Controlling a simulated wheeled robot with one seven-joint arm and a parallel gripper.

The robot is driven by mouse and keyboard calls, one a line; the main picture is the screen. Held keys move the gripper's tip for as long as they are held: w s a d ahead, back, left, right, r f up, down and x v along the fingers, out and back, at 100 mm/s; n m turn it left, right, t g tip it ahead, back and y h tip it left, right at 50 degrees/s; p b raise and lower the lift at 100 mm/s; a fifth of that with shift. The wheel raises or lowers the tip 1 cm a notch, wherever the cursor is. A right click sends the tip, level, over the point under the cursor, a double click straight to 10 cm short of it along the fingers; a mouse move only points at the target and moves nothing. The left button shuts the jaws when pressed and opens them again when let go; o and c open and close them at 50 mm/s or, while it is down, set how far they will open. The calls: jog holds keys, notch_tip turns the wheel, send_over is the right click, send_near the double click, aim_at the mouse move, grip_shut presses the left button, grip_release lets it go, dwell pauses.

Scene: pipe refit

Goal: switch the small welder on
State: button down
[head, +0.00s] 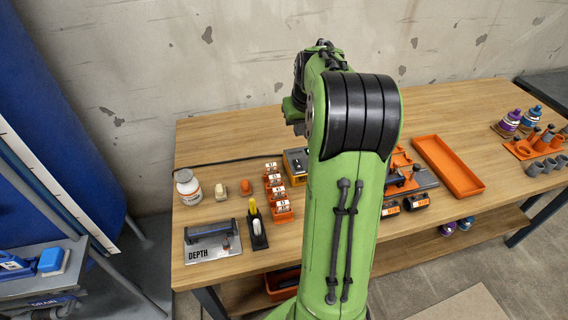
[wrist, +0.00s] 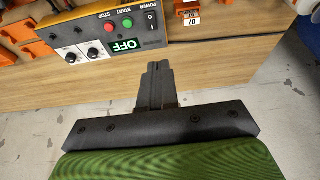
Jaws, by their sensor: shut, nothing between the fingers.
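The small welder (wrist: 108,36) shows in the wrist view as a grey-faced panel with an orange-yellow top. It has a black rocker switch marked POWER (wrist: 151,22), a green START button, a red STOP button and two black knobs. A green lit sign on it reads OFF (wrist: 124,45). My gripper (wrist: 155,68) is shut and empty, its tips just below the panel in the picture and apart from the switch. In the head view the welder (head: 297,166) stands on the bench, partly hidden by my arm, and my fingertips cannot be made out there.
Orange numbered holders (head: 277,190) stand left of the welder in the head view. A depth gauge plate (head: 213,243), a white jar (head: 187,187) and an orange tray (head: 447,167) are on the wooden bench (head: 215,138). The bench's back left is mostly clear.

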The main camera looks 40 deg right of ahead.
aim_at(297, 160)
jog(key=shift+d+f, duration=0.85)
jog(key=shift+d, duration=0.1)
jog(key=b+x, duration=0.1)
jog(key=x, duration=0.5)
jog(key=b+x, duration=0.2)
jog(key=x, duration=0.5)
jog(key=shift+s+a+f+b, duration=0.15)
jog(key=shift+a+f+b, duration=0.05)
jog(key=shift+f+b, duration=0.1)
jog(key=shift+f, duration=0.35)
